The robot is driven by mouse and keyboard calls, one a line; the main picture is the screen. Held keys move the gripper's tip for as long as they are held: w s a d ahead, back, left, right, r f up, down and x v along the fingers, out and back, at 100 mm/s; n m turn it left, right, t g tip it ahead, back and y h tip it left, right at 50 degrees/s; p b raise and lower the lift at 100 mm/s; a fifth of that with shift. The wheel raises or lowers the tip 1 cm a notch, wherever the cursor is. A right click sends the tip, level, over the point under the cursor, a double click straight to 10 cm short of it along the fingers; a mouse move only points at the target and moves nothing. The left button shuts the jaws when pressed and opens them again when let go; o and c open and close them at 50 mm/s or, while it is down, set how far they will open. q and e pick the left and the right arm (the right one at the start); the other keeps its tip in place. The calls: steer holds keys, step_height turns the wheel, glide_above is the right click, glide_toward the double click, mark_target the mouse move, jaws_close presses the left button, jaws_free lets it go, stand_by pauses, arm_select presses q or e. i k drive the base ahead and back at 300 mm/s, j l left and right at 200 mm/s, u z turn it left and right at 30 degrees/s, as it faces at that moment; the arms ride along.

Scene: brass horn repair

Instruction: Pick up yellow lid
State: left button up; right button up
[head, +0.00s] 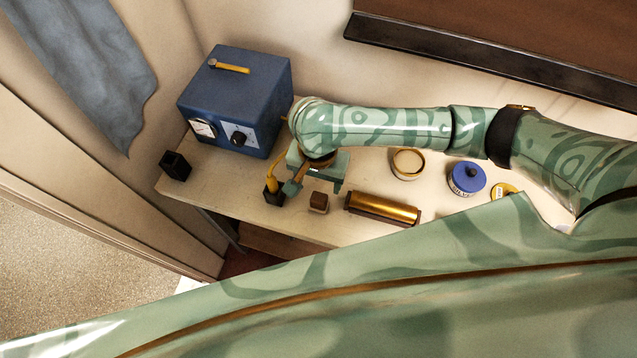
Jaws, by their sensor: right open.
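A round yellow lid (503,191) lies on the bench at the right, partly hidden behind my own green body. My right gripper (314,186) is over the left half of the bench, well to the left of the yellow lid. It is open, pointing down, near a small brown block and a dark holder with a yellow-handled tool. I cannot see anything held between its fingers. My left gripper is not in view.
A brown block (319,202), a brass cylinder on a cradle (382,209), a round cream container (407,164) and a blue-topped tin (467,178) stand on the bench (235,190).

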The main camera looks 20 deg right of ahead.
mark_target(503, 190)
steer(key=z, duration=2.35)
